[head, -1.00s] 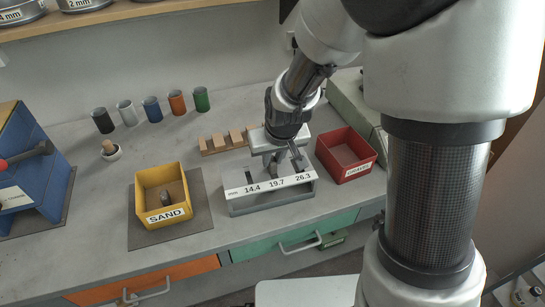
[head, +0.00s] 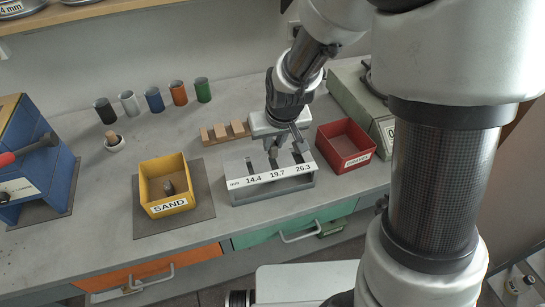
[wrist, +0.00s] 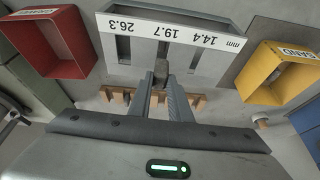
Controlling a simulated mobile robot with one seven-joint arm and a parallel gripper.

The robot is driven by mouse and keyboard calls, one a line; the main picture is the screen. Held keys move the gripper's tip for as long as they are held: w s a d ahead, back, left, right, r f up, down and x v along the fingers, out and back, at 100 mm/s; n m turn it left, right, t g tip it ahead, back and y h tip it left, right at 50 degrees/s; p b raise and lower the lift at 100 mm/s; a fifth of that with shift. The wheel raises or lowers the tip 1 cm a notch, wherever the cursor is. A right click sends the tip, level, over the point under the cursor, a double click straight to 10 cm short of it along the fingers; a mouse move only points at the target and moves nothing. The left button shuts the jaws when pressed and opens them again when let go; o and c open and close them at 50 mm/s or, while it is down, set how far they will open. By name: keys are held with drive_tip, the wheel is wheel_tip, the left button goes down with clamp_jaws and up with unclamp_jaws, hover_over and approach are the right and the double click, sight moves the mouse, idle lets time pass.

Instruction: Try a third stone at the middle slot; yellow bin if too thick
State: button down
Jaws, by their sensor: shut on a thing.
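The grey slot gauge (head: 240,196) is labelled 14.4, 19.7 and 26.3 mm; in the wrist view its white label strip (wrist: 200,39) appears upside down. My gripper (wrist: 161,88) is shut on a small dark grey stone (wrist: 161,71). The stone sits at the rear end of the middle slot, in line with 19.7; I cannot tell whether it touches the slot edges. In the head view my gripper (head: 283,146) is at the gauge's rear side. The yellow bin (head: 145,187), labelled SAND, stands left of the gauge and holds at least one stone (head: 168,187).
A red bin (head: 332,150) stands right of the gauge, close to it. A notched wooden rack (head: 222,134) lies behind it. A blue box (head: 35,165) is at the far left.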

drive_tip(key=shift+r+p, duration=1.4)
drive_tip(key=shift+r, duration=0.7)
drive_tip(key=a+f+n, duration=0.1)
drive_tip(key=a, duration=0.3)
drive_tip(key=w+a+n+y+b, duration=0.1)
drive_tip(key=a+n, duration=0.1)
drive_tip(key=a, duration=0.3)
drive_tip(key=w+a+f+n+b, duration=0.1)
drive_tip(key=a, duration=0.4)
drive_tip(key=shift+w+f, duration=0.1)
drive_tip(key=shift+f, duration=0.25)
drive_tip(key=s+a+f+n+g+y+b, duration=0.1)
drive_tip(key=s+a+n+b, duration=0.15)
drive_tip(key=a, duration=0.75)
drive_tip(key=s+a+f+n+g+y+b, duration=0.1)
drive_tip(key=a+n, duration=0.2)
drive_tip(key=a, duration=0.6)
hover_over(162, 188)
wheel_tip(162, 188, down, 10)
drive_tip(key=shift+f, duration=0.1)
drive_tip(key=shift+f, duration=0.1)
